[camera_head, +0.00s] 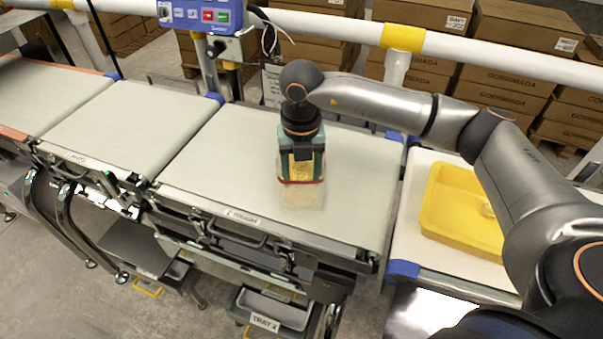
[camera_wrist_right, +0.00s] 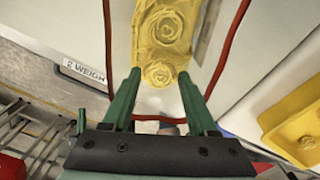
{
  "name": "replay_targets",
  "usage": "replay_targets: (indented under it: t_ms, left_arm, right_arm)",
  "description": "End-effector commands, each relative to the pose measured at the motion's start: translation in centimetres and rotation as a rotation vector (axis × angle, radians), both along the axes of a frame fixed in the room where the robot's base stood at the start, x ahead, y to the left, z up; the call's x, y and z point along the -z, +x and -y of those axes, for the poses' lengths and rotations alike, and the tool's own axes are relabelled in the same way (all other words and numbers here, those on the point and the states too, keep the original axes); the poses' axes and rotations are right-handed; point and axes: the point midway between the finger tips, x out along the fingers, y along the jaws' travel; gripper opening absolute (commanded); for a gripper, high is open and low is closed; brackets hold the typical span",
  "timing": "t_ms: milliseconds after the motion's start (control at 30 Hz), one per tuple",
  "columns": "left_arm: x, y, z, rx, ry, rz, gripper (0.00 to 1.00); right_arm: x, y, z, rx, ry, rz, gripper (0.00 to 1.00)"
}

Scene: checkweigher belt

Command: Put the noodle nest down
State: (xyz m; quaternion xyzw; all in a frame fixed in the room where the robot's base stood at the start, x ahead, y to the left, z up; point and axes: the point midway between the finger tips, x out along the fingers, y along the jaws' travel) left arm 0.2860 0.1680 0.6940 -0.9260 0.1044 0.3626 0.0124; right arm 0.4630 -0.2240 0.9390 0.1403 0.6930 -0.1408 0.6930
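The yellow, coiled noodle nest (camera_wrist_right: 158,72) sits between the tips of my right gripper (camera_wrist_right: 160,76) in the right wrist view, with a finger close against each side. Beyond it lies a pack holding more yellow noodle nests (camera_wrist_right: 168,27), with a red line along its edges. In the head view my right gripper (camera_head: 301,178) points down over the middle of the wide weigh belt (camera_head: 235,160), hiding most of the pack (camera_head: 303,197); only a pale, clear part shows. I cannot tell whether the nest touches the pack. My left gripper is out of view.
A yellow tray (camera_head: 436,207) with a nest (camera_head: 487,210) in it stands on the white surface to the right. More belt (camera_head: 120,125) continues left. A white rail (camera_head: 330,27) and a control box (camera_head: 205,14) stand behind. The weigh belt is clear around the pack.

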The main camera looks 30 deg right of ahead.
Motion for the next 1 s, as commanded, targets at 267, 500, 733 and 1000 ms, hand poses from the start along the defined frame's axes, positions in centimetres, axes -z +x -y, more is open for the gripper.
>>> replay_targets:
  t_ms: [267,500,733,1000]
  left_arm:
    - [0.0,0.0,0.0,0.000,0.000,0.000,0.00]
    - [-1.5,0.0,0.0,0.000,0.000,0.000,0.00]
    - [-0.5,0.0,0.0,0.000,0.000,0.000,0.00]
    - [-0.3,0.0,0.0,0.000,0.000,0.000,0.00]
  right_arm:
    - [-0.1,0.0,0.0,0.000,0.000,0.000,0.67]
    - [-2.0,0.1,0.0,0.000,0.000,0.002,0.67]
    - [-6.9,0.1,-0.1,0.000,0.001,0.007,0.67]
    - [-11.8,0.1,-0.1,-0.001,0.002,0.004,0.67]
